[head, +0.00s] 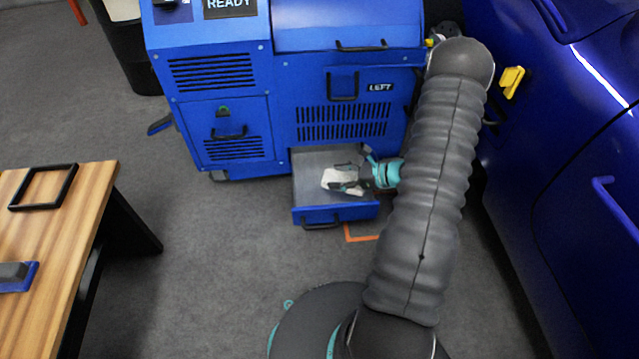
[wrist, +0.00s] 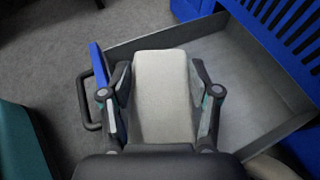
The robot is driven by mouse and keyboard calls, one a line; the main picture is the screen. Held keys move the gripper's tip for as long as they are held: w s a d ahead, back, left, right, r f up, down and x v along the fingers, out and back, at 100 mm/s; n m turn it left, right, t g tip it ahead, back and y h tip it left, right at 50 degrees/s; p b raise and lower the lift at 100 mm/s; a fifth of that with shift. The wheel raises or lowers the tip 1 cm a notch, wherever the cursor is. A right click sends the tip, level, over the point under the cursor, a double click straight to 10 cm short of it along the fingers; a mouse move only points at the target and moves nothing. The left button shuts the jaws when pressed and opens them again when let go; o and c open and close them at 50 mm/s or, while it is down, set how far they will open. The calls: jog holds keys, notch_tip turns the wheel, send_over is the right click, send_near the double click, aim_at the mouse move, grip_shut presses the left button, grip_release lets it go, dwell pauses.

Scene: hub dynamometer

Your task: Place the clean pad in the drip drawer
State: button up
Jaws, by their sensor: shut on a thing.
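The clean pad is a pale, off-white block (wrist: 162,90), also visible in the head view (head: 338,179). My gripper (wrist: 162,95) is shut on it, one finger along each side. In the head view my gripper (head: 352,186) is over the open drip drawer (head: 311,165). The drawer is a grey tray with a blue front and black handle, pulled out low on the blue machine. In the wrist view the drawer (wrist: 262,100) lies beneath and to the right of the pad, with its blue front at left. I cannot tell whether the pad touches the drawer floor.
The blue machine (head: 345,60) stands behind the drawer, with vents and a panel marked LEFT. A blue car (head: 560,180) stands close on the right. A wooden table (head: 60,230) with a black frame (head: 43,186) is at left.

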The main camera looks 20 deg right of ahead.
send_over(316, 191)
notch_tip(316, 191, down, 5)
jog(key=shift+f+b, duration=0.1)
jog(key=shift+b, duration=0.25)
jog(key=shift+f, duration=1.85)
jog(key=shift+f+b, duration=0.15)
jog(key=shift+b, duration=0.2)
jog(key=o, duration=1.1)
jog(key=shift+o, duration=0.3)
